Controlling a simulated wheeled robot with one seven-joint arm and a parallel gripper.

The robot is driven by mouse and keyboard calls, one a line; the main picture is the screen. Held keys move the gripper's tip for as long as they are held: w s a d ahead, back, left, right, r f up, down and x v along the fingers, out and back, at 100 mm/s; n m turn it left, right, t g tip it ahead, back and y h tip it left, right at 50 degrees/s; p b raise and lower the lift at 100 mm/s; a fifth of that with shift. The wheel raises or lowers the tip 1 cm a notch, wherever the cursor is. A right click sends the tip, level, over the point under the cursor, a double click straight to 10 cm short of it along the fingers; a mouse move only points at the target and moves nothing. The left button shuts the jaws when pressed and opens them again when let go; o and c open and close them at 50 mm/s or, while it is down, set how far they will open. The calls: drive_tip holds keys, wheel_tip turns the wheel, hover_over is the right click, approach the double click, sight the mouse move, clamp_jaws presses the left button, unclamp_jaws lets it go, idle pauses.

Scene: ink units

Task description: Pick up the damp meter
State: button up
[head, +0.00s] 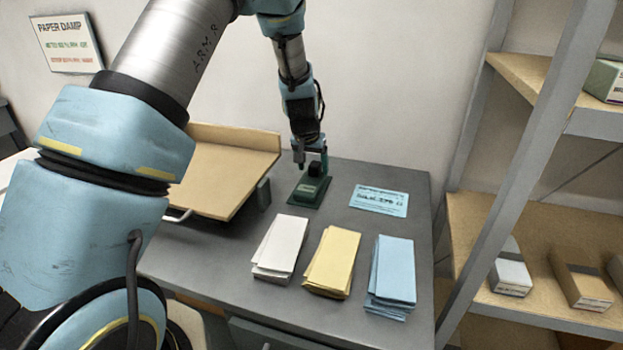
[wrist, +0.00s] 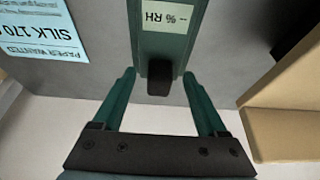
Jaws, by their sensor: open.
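The damp meter (head: 309,191) is a dark green device on the grey table, near the back edge. In the wrist view the damp meter (wrist: 168,48) shows a pale display reading "-- % RH" and a black knob-like part. My gripper (head: 313,160) is directly above it, pointing down. In the wrist view my gripper (wrist: 158,80) has its two green fingers apart, one on each side of the meter's black part. I cannot tell whether the fingers touch it.
White (head: 280,245), yellow (head: 332,262) and blue (head: 391,274) paper stacks lie in front of the meter. A blue card (head: 379,200) lies to its right. A tan sloped board (head: 215,175) stands close on its left. A wall is behind; shelves (head: 540,245) stand at right.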

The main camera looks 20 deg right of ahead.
drive_tip(key=shift+w+d+f, duration=0.15)
drive_tip(key=shift+w+f, duration=0.05)
drive_tip(key=shift+f, duration=0.4)
drive_tip(key=shift+c, duration=0.2)
clamp_jaws()
